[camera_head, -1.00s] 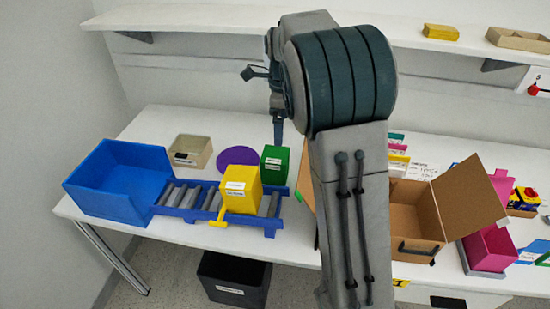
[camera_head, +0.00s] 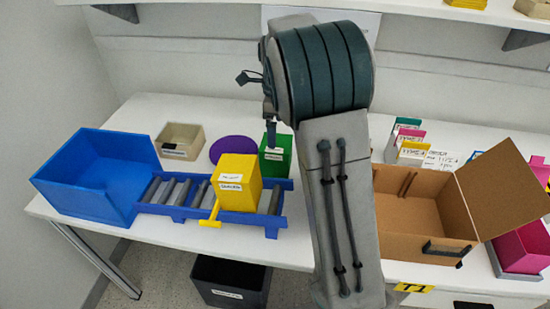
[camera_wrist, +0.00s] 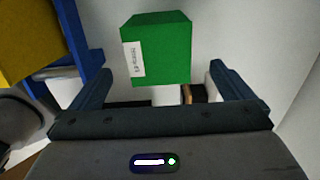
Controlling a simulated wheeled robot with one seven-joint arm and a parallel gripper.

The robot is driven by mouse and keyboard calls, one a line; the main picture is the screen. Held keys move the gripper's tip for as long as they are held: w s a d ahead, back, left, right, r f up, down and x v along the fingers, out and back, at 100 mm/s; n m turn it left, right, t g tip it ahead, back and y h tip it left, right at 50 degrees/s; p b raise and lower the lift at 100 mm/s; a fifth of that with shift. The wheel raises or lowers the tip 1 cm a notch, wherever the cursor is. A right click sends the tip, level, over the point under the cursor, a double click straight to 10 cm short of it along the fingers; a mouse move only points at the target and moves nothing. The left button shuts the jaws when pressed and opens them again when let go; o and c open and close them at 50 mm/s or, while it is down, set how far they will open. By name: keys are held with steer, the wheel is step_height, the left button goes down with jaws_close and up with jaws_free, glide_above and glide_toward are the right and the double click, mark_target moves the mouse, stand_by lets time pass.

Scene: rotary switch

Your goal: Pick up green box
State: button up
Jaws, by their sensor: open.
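The green box (camera_head: 274,160) stands on the white table just behind the right end of the blue roller conveyor, with a white label on its front. In the wrist view the green box (camera_wrist: 158,50) is ahead of my gripper (camera_wrist: 160,82), roughly centred between the two spread fingers and apart from both. My gripper (camera_head: 270,135) is open and empty. In the head view it is partly hidden by my arm and hangs over the green box.
A yellow box (camera_head: 237,183) sits on the blue conveyor (camera_head: 165,211) close to the green box. A blue bin (camera_head: 95,180) and beige tray (camera_head: 182,140) are left, a purple disc (camera_head: 233,149) behind. An open cardboard box (camera_head: 425,215) stands right.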

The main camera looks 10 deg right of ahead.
mark_target(276, 154)
step_height(276, 154, down, 11)
steer(key=shift+s+r, duration=0.1)
steer(key=shift+r, duration=0.05)
steer(key=c, duration=1.1)
